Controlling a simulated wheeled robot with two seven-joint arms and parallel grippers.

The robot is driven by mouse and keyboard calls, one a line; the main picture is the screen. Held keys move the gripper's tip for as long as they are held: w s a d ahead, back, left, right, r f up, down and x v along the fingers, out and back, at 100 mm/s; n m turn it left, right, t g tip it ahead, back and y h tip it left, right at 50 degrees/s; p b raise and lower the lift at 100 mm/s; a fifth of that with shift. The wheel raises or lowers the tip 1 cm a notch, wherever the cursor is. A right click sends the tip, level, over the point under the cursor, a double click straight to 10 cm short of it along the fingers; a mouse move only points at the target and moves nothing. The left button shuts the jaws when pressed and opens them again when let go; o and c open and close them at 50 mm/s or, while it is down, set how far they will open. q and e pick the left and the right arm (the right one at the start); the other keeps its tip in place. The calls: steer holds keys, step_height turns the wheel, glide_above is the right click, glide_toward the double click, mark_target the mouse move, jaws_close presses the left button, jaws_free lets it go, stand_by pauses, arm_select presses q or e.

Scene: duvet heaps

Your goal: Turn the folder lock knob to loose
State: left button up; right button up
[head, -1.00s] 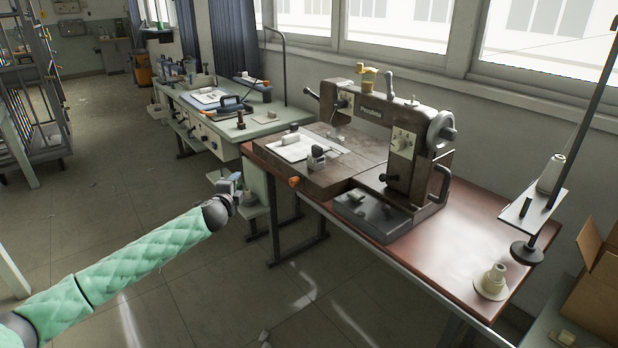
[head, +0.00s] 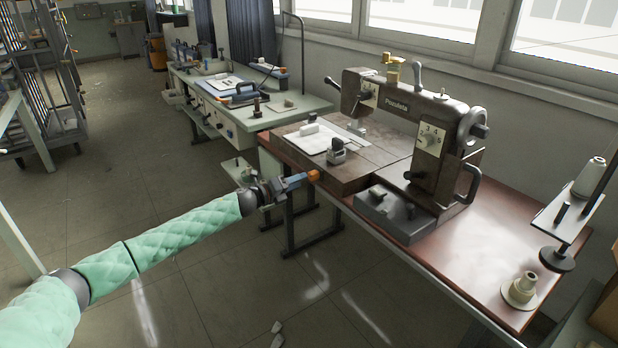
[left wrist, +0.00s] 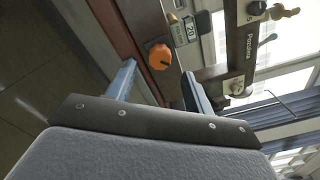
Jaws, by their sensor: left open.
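The orange knob (head: 314,176) is on the left end of the brown sewing machine (head: 362,150), just below its bed. In the left wrist view the knob (left wrist: 160,57) is round, with a dark mark on its face. My left gripper (head: 296,181) is close in front of it. In the left wrist view the blue fingers of my left gripper (left wrist: 159,72) are spread apart, with the knob showing between their tips. I see no clear contact, and the remaining gap is hard to judge. My right gripper is out of view.
The machine stands on a red-brown table (head: 490,265). A small clamp-like part (head: 337,152) and a white plate (head: 315,138) lie on its bed. A second workbench (head: 250,112) stands behind. A thread stand (head: 557,258) is at the right. Floor left of the table is open.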

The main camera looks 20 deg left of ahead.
mark_target(310, 177)
arm_select(q)
steer(key=shift+x, duration=2.55)
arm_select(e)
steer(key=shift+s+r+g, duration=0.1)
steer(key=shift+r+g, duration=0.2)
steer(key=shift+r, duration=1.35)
arm_select(q)
steer(key=shift+c, duration=0.2)
steer(key=shift+p, duration=0.3)
steer(key=c, duration=0.9)
